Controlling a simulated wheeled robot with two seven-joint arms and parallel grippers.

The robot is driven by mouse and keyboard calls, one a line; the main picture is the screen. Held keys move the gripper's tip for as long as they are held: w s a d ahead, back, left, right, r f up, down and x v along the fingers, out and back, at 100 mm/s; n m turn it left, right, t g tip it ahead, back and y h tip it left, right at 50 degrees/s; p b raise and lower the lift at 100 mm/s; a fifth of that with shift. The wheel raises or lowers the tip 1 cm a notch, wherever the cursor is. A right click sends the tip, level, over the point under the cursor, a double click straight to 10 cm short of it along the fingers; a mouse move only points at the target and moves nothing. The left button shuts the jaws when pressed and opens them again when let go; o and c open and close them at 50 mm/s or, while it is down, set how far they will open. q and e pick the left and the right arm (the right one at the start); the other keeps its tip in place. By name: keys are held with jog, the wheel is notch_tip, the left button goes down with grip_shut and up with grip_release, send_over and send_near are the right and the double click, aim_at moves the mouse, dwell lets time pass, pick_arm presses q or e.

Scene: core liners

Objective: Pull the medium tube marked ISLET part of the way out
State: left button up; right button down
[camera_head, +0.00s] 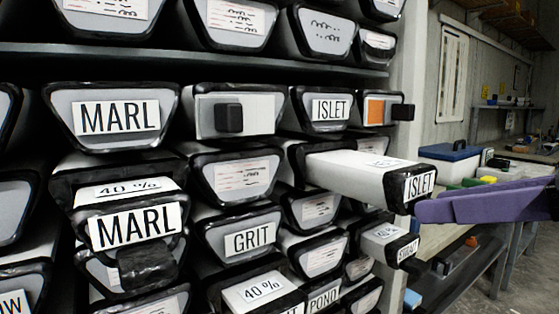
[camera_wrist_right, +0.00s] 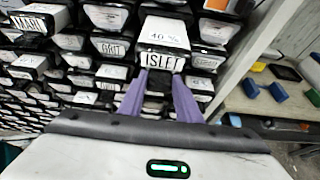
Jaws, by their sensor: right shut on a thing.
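A tube marked ISLET (camera_head: 345,174) with a pale top and black-rimmed end sticks out of the rack in the head view, well beyond its neighbours. In the right wrist view its end label (camera_wrist_right: 163,61) faces me, with a 40 % label on top. My right gripper (camera_head: 424,210), with purple fingers, is shut on the lower part of this end; the fingers (camera_wrist_right: 158,78) also show in the wrist view. The exact grip point is partly hidden. Another tube marked ISLET (camera_head: 330,110) sits in the row above, much less far out. My left gripper is not in view.
Tubes marked MARL (camera_head: 121,225) and GRIT (camera_head: 250,241) are close by in the rack. A shorter tube (camera_head: 388,234) protrudes below the held one. A bench with a blue-lidded box (camera_head: 452,152) stands to the right. The aisle floor (camera_head: 515,270) looks open.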

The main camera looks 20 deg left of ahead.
jog(key=s+d+b, duration=0.2)
jog(key=s+d, duration=0.3)
jog(key=d, duration=0.2)
jog(key=shift+s+d, duration=0.35)
dwell(0.5)
jog(key=shift+r, duration=0.1)
jog(key=c, duration=1.2)
grip_release()
jog(key=shift+f, duration=0.35)
